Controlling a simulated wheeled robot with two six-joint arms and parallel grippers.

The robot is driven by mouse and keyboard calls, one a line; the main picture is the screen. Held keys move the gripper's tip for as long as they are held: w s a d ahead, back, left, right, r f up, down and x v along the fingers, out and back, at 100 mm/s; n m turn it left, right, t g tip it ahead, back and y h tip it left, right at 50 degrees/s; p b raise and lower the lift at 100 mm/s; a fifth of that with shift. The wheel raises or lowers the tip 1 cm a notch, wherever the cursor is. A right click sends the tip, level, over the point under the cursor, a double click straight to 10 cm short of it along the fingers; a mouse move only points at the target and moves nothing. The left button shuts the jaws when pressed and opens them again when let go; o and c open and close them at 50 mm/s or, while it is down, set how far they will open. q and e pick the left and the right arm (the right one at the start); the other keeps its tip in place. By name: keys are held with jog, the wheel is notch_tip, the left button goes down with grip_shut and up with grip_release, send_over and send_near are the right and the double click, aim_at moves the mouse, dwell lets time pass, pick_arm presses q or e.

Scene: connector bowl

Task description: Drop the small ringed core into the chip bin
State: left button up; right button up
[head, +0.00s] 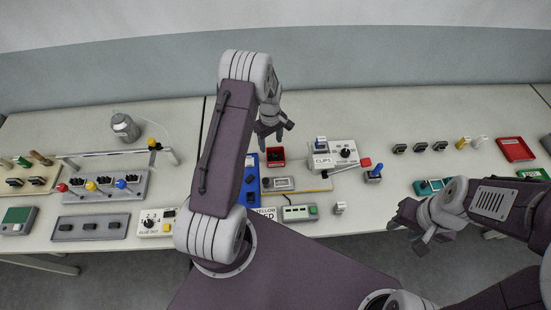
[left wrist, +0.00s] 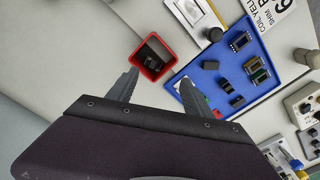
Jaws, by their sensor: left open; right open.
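A small red open bin (head: 276,155) stands near the back of the table, beside the blue tray (head: 249,190). I take it to be the chip bin. In the left wrist view the red bin (left wrist: 139,53) has small dark pieces (left wrist: 153,60) inside, too unclear to name. The blue tray (left wrist: 195,73) there holds several dark and brownish parts (left wrist: 256,65). I cannot tell which piece, if any, is the ringed core. My left gripper (head: 271,130) is open above the bin, and its fingers (left wrist: 158,78) show nothing between them. My right gripper (head: 402,217) is open and empty at the right front.
A CLIPS box with a dial (head: 345,153) stands right of the bin. A red tray (head: 515,149) lies far right. My left arm hides part of the table's middle.

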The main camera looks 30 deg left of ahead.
pick_arm(q)
notch_tip(320, 180, up, 9)
jog(key=b, duration=0.2)
dwell(0.6)
jog(key=s+d+r+m+t+b, duration=0.1)
jog(key=s+d+r+m+b, duration=0.15)
jog(key=s+d+b, duration=0.4)
jog(key=s+d+f+m, duration=0.2)
jog(key=s+f+m, duration=0.1)
jog(key=s+m, duration=0.2)
jog(key=s+d+f+m+b, duration=0.1)
jog(key=s+d+f+m, duration=0.1)
jog(key=s+m, duration=0.3)
jog(key=shift+s+d+f, duration=0.25)
jog(key=shift+s+f, duration=0.25)
jog(key=shift+s, duration=0.4)
